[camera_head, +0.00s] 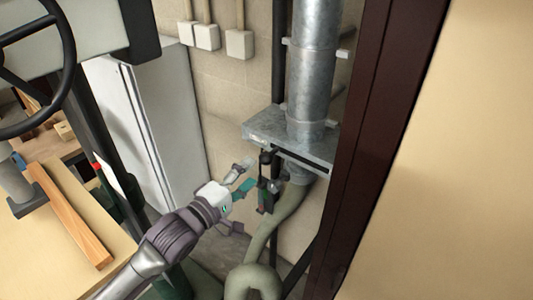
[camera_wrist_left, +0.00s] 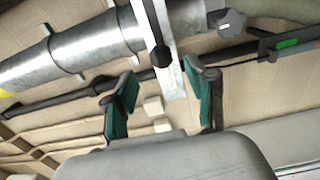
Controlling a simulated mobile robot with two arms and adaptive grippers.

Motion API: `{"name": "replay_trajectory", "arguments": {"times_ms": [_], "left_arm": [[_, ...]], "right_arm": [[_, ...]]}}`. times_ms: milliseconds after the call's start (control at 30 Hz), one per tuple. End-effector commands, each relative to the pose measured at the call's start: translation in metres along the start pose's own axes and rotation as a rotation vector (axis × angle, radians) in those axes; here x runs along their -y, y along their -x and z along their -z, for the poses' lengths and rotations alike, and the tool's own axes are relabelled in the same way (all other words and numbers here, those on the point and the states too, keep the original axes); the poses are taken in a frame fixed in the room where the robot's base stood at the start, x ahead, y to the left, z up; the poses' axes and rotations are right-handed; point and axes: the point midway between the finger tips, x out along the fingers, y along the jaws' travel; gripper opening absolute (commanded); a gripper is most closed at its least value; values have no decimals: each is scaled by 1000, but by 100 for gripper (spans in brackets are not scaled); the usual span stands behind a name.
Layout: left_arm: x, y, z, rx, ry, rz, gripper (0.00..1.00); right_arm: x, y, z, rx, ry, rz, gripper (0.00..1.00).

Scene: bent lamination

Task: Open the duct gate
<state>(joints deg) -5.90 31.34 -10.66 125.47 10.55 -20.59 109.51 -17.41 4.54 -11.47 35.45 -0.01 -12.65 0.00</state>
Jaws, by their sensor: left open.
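The duct gate (camera_head: 262,127) is a flat grey metal housing across the vertical galvanized duct. A dark round knob (camera_head: 266,157) sits at its front left edge; the same knob (camera_wrist_left: 161,57) shows in the left wrist view on the pale gate plate (camera_wrist_left: 159,20). My left gripper (camera_head: 246,178) is just left of and below the knob. In the left wrist view its two teal-padded fingers (camera_wrist_left: 161,82) are apart, with the knob seen between and beyond them. No object is held. Whether a finger touches the knob cannot be told. My right gripper is not shown.
A flexible hose (camera_head: 285,220) hangs below the gate. A dark red post (camera_head: 372,130) stands close on the right. A white cabinet (camera_head: 150,120) is behind my left arm. A workbench (camera_head: 40,235) with a wooden bar (camera_head: 70,215) lies at left.

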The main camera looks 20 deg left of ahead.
Motion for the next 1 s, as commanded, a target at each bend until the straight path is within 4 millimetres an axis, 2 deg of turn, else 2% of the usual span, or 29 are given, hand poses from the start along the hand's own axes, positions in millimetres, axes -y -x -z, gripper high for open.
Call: {"name": "replay_trajectory", "arguments": {"times_ms": [100,300,500,767,800,1000], "left_arm": [[-4,-27,0,-1,-1,-1,56],[-2,-59,0,0,0,0,56],[0,-72,0,0,0,1,56],[1,-74,0,0,0,1,56],[1,-74,0,0,0,1,55],[1,-73,0,0,-1,2,21]], "right_arm": [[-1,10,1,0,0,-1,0],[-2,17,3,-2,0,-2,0],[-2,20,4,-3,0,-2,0],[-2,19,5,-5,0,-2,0],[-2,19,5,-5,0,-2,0],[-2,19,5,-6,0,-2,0]]}}
